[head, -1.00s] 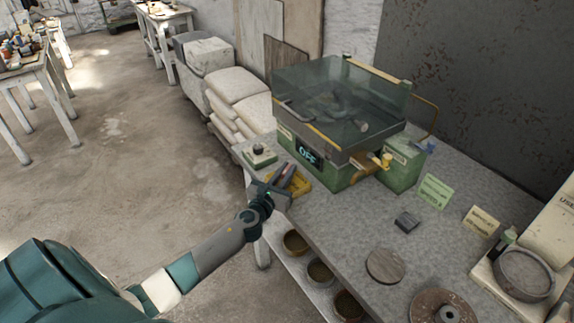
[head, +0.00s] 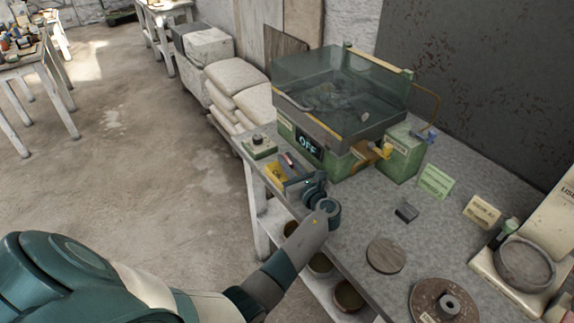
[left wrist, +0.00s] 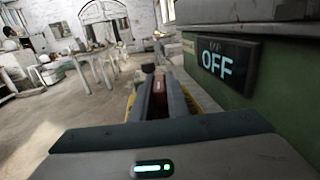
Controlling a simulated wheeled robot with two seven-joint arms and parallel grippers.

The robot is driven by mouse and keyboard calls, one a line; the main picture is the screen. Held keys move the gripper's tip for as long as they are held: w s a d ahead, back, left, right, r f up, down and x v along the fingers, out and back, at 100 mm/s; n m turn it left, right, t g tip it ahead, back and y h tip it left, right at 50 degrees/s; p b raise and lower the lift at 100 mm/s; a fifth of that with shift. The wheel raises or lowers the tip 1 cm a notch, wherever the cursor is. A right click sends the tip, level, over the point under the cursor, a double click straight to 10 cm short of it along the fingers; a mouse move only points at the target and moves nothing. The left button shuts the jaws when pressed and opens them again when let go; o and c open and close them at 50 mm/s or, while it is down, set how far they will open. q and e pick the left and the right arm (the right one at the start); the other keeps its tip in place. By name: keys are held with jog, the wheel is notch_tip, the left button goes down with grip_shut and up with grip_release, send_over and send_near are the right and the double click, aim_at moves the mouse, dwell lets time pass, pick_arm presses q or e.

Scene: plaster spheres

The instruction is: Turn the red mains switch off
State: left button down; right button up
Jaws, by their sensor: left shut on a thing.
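The red mains switch (head: 288,158) stands on a yellow base (head: 273,174) at the front edge of the bench, left of the green machine. My left gripper (head: 290,166) is shut on the switch, reaching it from the near side. In the left wrist view the red switch (left wrist: 159,86) shows between the two dark fingers, with bits of yellow beside them. The fingers hide most of the switch, so its exact position is hard to tell. The display (head: 308,146) on the machine reads OFF. My right gripper is not in view.
The green machine (head: 341,172) with a clear hood (head: 335,85) stands just behind the switch. A small green box with a knob (head: 259,146) is to the left. A dark block (head: 406,212) and a round wooden disc (head: 385,256) lie to the right.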

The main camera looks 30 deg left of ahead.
pick_arm(q)
jog(key=shift+n+g+y+b, duration=0.45)
jog(key=shift+n+g, duration=0.35)
jog(key=shift+g, duration=0.3)
jog(key=c, duration=1.7)
grip_release()
